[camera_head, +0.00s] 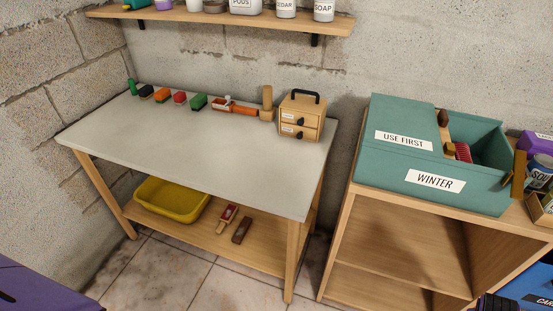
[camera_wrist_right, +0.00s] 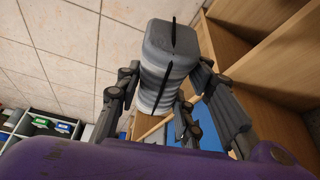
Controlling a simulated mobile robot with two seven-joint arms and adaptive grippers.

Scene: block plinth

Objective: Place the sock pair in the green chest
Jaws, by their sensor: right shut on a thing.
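The green chest (camera_head: 400,178) sits on top of a wooden shelf unit at the right of the head view. It bears the labels "USE FIRST" and "WINTER". Its left part is covered and its right part is open, with a red-bristled brush (camera_head: 462,152) at the opening. In the right wrist view, my right gripper (camera_wrist_right: 165,78) is shut on the sock pair (camera_wrist_right: 168,50), a grey bundle with dark stripes. The bundle is held in front of the shelf unit, above the tiled floor. My left gripper is not in view.
The wooden shelf unit (camera_head: 397,259) has open compartments below the chest. Jars and a purple-lidded container (camera_head: 537,143) crowd its right end. A grey-topped table (camera_head: 200,145) at the left carries brushes and a small drawer box (camera_head: 301,115). A yellow tub (camera_head: 172,199) is beneath.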

